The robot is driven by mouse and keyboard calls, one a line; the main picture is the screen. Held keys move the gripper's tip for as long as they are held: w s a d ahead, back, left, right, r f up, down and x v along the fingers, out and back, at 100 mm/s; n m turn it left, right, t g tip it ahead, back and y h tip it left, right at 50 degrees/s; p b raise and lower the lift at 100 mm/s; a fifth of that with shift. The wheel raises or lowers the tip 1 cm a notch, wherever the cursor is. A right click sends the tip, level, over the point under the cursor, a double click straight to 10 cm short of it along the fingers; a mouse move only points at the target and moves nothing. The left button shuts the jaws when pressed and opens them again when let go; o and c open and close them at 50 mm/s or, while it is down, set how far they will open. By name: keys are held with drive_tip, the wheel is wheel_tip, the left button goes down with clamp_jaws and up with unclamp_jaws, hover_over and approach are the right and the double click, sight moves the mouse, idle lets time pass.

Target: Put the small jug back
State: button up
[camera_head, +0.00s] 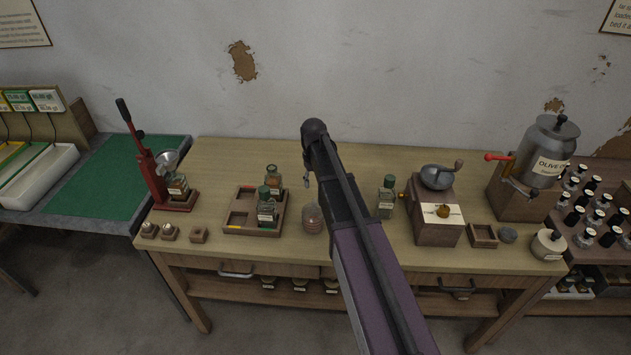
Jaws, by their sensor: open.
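A small round pinkish-brown glass jug (312,219) stands on the wooden table, just left of my arm; it seems to be the small jug. A wooden tray (233,228) with compartments lies to its left. One green-stoppered bottle (266,213) stands in the tray's front right compartment and another bottle (273,180) behind it; the left compartments look empty. My arm reaches in from the bottom. My gripper (307,182) shows only as a small tip beside the dark wrist, behind the jug in the picture. It is open, and nothing shows in it.
A green-capped bottle (386,198) stands right of my arm, near a grinder (437,215). A red lever press (160,180) stands at the left, a metal olive oil can (547,152) at the right, with a lidded pot (548,245) in front. The back of the table (235,158) is clear.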

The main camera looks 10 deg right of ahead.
drive_tip(key=shift+r, duration=0.45)
drive_tip(key=shift+s, duration=0.1)
idle(0.4)
drive_tip(key=s+a+m, duration=0.1)
drive_tip(key=s+m, duration=0.1)
drive_tip(key=s, duration=2)
drive_tip(key=shift+s+a, duration=0.25)
drive_tip(key=shift+a, duration=0.1)
